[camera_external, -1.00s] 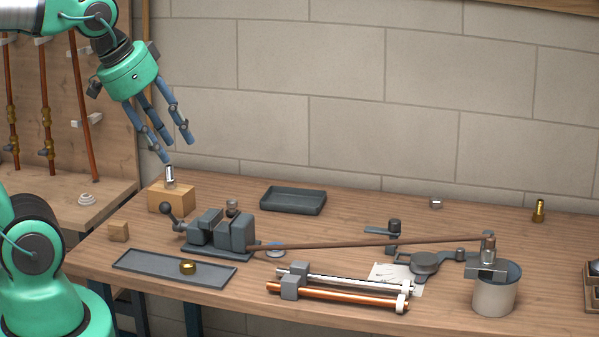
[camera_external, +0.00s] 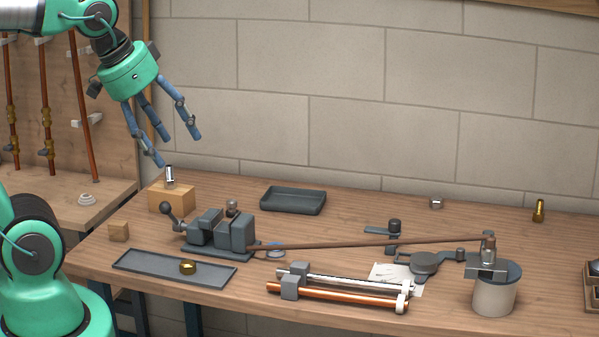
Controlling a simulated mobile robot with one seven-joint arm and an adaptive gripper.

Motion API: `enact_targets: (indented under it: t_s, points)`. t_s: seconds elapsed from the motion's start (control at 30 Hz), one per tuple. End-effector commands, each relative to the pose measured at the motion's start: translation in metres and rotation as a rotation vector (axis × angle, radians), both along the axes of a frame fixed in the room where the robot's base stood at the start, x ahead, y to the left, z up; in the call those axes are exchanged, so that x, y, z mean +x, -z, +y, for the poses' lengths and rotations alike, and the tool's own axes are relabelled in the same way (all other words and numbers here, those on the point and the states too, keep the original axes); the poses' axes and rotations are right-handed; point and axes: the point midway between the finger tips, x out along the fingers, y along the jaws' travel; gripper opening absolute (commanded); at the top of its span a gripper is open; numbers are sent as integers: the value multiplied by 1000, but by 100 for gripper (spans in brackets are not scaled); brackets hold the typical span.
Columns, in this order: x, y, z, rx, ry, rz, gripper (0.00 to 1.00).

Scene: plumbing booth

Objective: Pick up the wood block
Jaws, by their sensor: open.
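Two wooden pieces are on the workbench (camera_external: 330,215). A small plain wood block (camera_external: 119,232) lies near the left edge of the bench. A larger, lighter wood block (camera_external: 171,198) stands behind it to the right, with a small silver metal fitting (camera_external: 169,176) upright on top. My gripper (camera_external: 176,147) has its blue-grey fingers spread and pointing down, with nothing between them. In the picture it is just above the larger block and its fitting, and up and to the right of the small block. Its exact distance from them cannot be told.
A grey vise (camera_external: 222,232) holding a long brown pipe (camera_external: 370,242) stands right of the blocks. A shallow tray (camera_external: 145,265) with a brass ring (camera_external: 187,267) lies in front. A dark tray (camera_external: 293,200) is behind. The stone wall (camera_external: 340,80) rises behind the bench.

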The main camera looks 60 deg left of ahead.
Motion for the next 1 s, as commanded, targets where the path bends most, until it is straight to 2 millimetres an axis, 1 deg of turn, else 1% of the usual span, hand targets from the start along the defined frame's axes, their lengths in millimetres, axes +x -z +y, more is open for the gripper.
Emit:
enact_targets:
  t_s: [0.17, 0.27, 0.37, 0.47, 0.57, 0.7, 0.87, 0.9, 0.97, 1.0]
  points:
    - [7, 0, 7, 2, -20, 10, 61]
    - [16, 1, 17, 2, -47, 26, 61]
    - [30, 3, 32, 3, -86, 47, 61]
    - [45, 6, 53, 3, -134, 72, 61]
    - [62, 11, 78, 1, -187, 101, 61]
    - [83, 21, 117, -5, -262, 140, 61]
    - [101, 37, 167, -17, -347, 186, 61]
    - [105, 42, 180, -21, -369, 197, 61]
    - [110, 50, 201, -27, -400, 214, 61]
    - [112, 55, 215, -30, -421, 223, 61]
